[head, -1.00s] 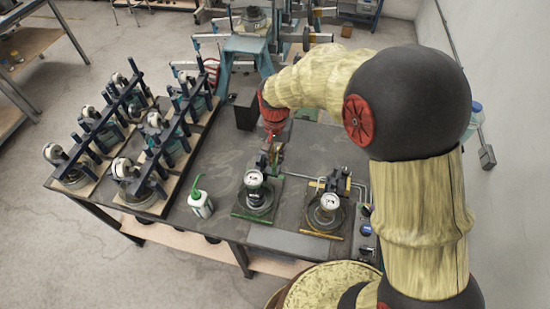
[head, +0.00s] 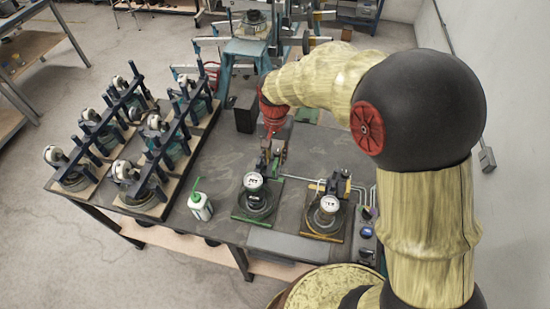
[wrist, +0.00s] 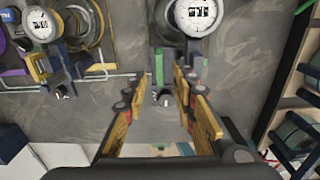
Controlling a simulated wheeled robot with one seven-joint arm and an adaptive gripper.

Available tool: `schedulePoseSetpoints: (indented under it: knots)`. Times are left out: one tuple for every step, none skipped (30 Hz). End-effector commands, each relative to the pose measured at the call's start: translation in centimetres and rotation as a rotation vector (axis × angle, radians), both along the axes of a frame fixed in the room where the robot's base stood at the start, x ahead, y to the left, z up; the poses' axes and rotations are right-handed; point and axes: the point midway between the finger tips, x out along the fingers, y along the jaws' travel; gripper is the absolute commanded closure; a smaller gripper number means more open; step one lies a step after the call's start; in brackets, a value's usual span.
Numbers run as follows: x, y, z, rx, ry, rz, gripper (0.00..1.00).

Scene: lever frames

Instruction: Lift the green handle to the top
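The green-marked device, with a round white gauge (head: 253,181), stands on the workbench. Its gauge also shows at the top of the wrist view (wrist: 197,14). The green handle (wrist: 159,66) is a narrow upright strip beside the gauge in the wrist view. My gripper (wrist: 163,82) is open, its two yellow-and-dark fingers spread, with the green strip in the gap near their tips. I see no contact with either finger. In the head view my gripper (head: 273,160) points down just behind the green device and partly hides the handle area.
A similar yellow-marked device with a gauge (head: 329,204) stands close on the right. A white bottle with a green spout (head: 200,207) stands to the left. Several clamp fixtures on boards (head: 140,135) fill the bench's left side. A dark box (head: 245,113) stands behind.

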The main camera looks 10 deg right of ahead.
Motion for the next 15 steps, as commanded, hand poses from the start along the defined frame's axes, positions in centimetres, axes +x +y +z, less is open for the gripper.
schedulePoseSetpoints:
  knots:
    - [0.1,0.0,1.1,0.001,-0.005,0.0,0.73]
    - [0.1,0.0,1.7,0.001,-0.005,0.0,0.73]
    - [0.1,0.0,2.5,0.001,-0.005,0.0,0.73]
    - [0.1,0.0,3.2,0.001,-0.006,0.0,0.73]
    - [0.1,0.0,3.8,0.001,-0.005,0.0,0.73]
    - [0.1,0.0,4.6,0.001,-0.006,0.0,0.73]
    - [0.1,0.0,5.2,0.001,-0.004,0.0,0.73]
    - [0.1,0.0,5.8,0.001,-0.005,0.0,0.73]
    - [0.1,0.0,6.5,0.0,-0.004,0.0,0.73]
    - [0.1,0.0,7.1,0.001,-0.005,0.0,0.73]
    - [0.1,0.0,7.6,0.001,-0.005,0.0,0.73]
    - [0.1,0.0,8.1,0.001,-0.004,0.0,0.73]
    - [0.1,0.0,8.5,0.001,-0.004,0.0,0.73]
    - [0.1,0.0,8.8,0.001,-0.004,0.0,0.73]
    - [0.1,0.0,9.2,0.001,-0.004,0.0,0.73]
